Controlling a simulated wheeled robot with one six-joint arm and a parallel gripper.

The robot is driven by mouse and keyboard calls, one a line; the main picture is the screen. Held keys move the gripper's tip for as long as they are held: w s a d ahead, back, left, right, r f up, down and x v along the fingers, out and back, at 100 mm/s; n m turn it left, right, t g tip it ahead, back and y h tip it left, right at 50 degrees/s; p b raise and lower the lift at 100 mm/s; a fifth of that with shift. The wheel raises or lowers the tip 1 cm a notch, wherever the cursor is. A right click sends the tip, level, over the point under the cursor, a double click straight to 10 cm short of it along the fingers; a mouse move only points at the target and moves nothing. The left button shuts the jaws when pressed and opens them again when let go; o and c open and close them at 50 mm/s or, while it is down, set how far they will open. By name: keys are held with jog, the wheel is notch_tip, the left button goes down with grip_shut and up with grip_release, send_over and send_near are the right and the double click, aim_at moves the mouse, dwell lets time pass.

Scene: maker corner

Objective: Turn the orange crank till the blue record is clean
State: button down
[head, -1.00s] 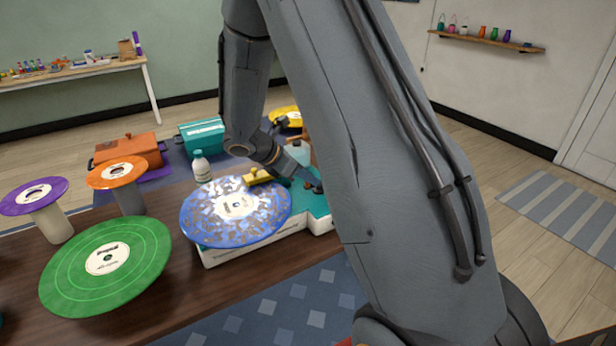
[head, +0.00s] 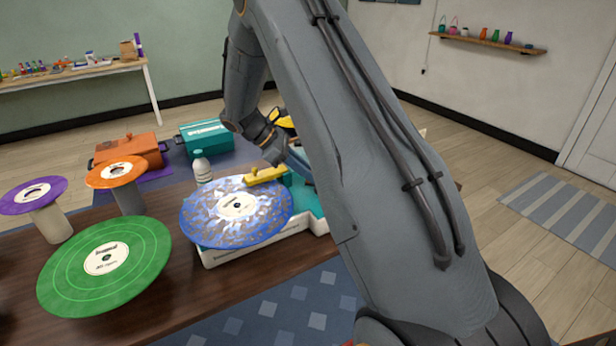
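The blue record (head: 270,228) lies flat on a white and teal machine (head: 262,246) on the brown table. Pale and brownish patches still cover much of its face around the white label. A yellow arm (head: 265,175) of the machine reaches over the record's back edge. My gripper (head: 278,150) is behind the machine, partly hidden by my own arm. I cannot see its fingertips clearly, nor whether it holds anything. The orange crank is not visible; my arm covers the machine's right side.
A green record (head: 140,265) is at front left, with purple (head: 58,186) and orange (head: 100,180) records on stands behind it. A white bottle (head: 202,170) stands behind the blue record. An orange box (head: 140,146) and a teal box (head: 205,136) are at the back.

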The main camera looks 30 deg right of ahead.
jog(key=m+g+b, duration=0.1)
jog(key=w+d+m+g+y+b, duration=0.1)
jog(key=m, duration=0.1)
jog(key=shift+d+f+m+y, duration=0.1)
jog(key=shift+m+y, duration=0.2)
jog(key=m, duration=0.1)
jog(key=m+g+y+b, duration=0.1)
jog(key=d+m+y+b, duration=0.1)
jog(key=shift+w+m+g, duration=0.3)
jog(key=shift+g, duration=0.1)
jog(key=m+y, duration=0.1)
jog(key=d+m+y+b, duration=0.1)
jog(key=m, duration=0.1)
jog(key=m+y+b, duration=0.1)
jog(key=shift+d+m+g+y, duration=0.25)
jog(key=shift+m+g+y, duration=0.05)
jog(key=shift+g+y, duration=0.1)
jog(key=shift+s+d+m+y+b, duration=0.1)
jog(key=shift+d+m+y+b, duration=0.25)
jog(key=shift+m+y, duration=0.45)
jog(key=shift+s+d+m+y+b, duration=0.1)
jog(key=shift+d+m+y+b, duration=0.15)
jog(key=shift+m+y, duration=0.55)
jog(key=shift+m, duration=0.3)
jog(key=c, duration=1.7)
grip_release()
jog(key=shift+r, duration=0.2)
